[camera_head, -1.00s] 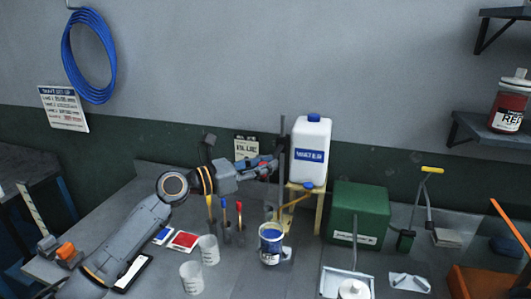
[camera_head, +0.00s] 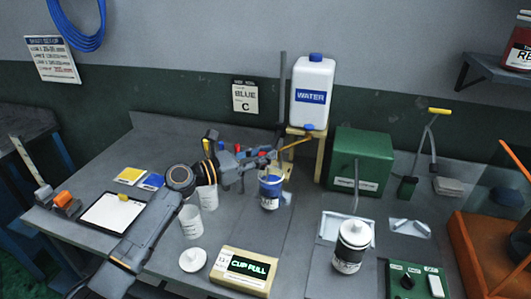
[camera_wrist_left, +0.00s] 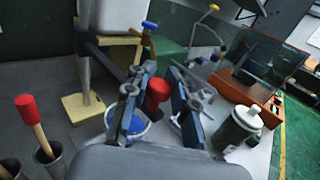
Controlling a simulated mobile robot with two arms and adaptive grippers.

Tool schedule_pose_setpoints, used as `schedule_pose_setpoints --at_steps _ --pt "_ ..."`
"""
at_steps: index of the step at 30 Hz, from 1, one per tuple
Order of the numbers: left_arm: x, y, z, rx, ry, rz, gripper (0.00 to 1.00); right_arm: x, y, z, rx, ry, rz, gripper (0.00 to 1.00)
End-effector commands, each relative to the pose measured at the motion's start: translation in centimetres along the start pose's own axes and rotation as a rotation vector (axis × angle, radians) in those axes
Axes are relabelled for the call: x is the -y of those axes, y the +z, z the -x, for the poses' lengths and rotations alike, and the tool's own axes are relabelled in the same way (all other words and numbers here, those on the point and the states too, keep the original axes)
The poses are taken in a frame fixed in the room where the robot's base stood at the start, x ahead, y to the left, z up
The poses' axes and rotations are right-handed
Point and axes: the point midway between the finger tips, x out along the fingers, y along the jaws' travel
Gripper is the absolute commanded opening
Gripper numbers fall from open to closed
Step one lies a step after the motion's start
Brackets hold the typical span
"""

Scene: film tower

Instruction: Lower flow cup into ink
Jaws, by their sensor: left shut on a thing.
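My left gripper (camera_head: 264,157) is just above the blue ink can (camera_head: 269,193), a white can with a blue label and blue ink. In the left wrist view the gripper (camera_wrist_left: 160,105) has a red grip (camera_wrist_left: 157,92) between its fingers, and it is shut on it. The grip seems to be the flow cup's handle; the cup body is hidden by the fingers and the can. The can (camera_wrist_left: 134,133) shows partly below the left finger, with blue ink at its top. I cannot tell how deep the cup sits. My right gripper is out of view.
A white water jug (camera_head: 312,95) stands on a wooden stand behind the can. A lidded can (camera_head: 351,247) and a green box (camera_head: 361,160) are at the right.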

Motion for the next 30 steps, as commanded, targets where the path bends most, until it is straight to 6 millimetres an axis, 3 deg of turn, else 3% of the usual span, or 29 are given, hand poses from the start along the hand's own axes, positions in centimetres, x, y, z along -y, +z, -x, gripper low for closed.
schedule_pose_setpoints --at_steps 4,5,8,20,30 --pt "0.1 -0.9 0.1 -0.015 -0.003 0.007 0.00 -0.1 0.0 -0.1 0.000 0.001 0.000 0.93" --pt "0.1 -0.9 0.1 -0.015 -0.003 0.008 0.28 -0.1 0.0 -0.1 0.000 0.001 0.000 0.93" --pt "0.1 -0.8 0.1 -0.013 -0.002 0.007 0.48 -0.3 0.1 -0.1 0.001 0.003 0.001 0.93" --pt "0.0 -0.5 0.7 -0.008 0.000 0.005 0.48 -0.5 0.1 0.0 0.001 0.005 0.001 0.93" --pt "0.0 -0.6 7.2 -0.011 0.001 0.004 0.48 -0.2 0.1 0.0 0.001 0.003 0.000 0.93"
